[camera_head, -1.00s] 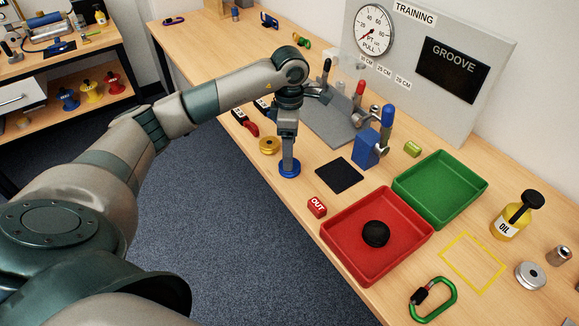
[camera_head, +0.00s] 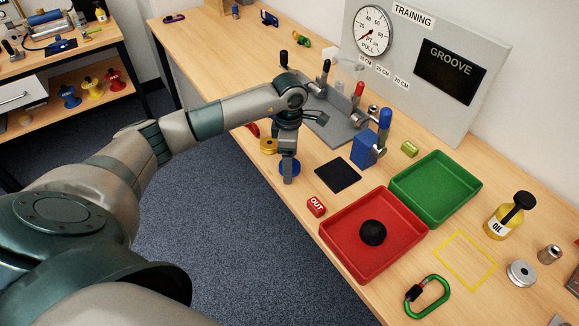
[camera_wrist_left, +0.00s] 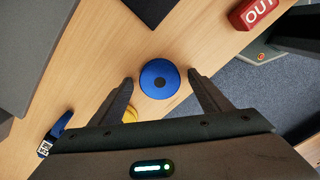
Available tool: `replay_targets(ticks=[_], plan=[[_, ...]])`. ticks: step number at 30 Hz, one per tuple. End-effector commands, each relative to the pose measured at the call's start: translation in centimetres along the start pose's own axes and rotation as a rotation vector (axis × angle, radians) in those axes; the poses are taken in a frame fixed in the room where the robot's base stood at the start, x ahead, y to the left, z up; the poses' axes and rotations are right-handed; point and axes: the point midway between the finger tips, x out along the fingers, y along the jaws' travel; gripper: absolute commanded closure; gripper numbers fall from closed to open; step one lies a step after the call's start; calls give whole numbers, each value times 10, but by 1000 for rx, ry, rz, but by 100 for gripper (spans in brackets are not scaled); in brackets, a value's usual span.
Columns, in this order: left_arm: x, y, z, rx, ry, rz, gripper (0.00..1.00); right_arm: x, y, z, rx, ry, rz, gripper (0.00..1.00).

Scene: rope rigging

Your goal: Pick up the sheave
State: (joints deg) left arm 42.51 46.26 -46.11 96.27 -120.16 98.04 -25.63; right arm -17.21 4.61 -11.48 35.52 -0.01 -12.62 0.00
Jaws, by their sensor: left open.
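A round blue sheave (camera_head: 296,167) with a dark centre lies on the table near its front edge, partly hidden by my left gripper (camera_head: 288,181). In the left wrist view the sheave (camera_wrist_left: 160,67) shows whole between the two fingertips of my left gripper (camera_wrist_left: 162,80). The fingers are open, one on each side of it, and point down. Whether they touch it or are level with it I cannot tell. A gold sheave (camera_head: 268,145) lies just behind, and a silver one (camera_head: 521,273) lies at the right. My right gripper is not in view.
A black mat (camera_head: 338,174) and a red OUT block (camera_head: 316,206) lie right of my gripper. A red tray (camera_head: 345,257) holding a black round piece, a green tray (camera_head: 468,192) and a blue upright fixture (camera_head: 370,150) stand beyond. The table's front edge is close.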

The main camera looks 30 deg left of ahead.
Motion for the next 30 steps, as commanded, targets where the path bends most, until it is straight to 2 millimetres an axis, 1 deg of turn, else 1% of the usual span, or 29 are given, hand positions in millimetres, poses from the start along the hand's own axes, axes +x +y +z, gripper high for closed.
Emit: replay_targets(ticks=[2, 5, 6, 8, 20, 26, 30], plan=[[0, 0, 0, 0, 0, 0, 29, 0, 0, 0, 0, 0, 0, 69], [0, 0, 0, 0, 0, 0, 51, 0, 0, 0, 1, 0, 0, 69], [0, 0, 0, 0, 0, 0, 60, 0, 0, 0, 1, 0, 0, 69], [0, 0, 0, 0, 0, 0, 75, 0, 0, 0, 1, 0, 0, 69], [-3, 0, 0, 0, -1, 1, 76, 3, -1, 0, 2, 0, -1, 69], [-19, 1, 0, 0, -2, 4, 76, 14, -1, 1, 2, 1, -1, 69], [-40, 2, 0, 0, -3, 6, 76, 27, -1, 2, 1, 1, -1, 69]])
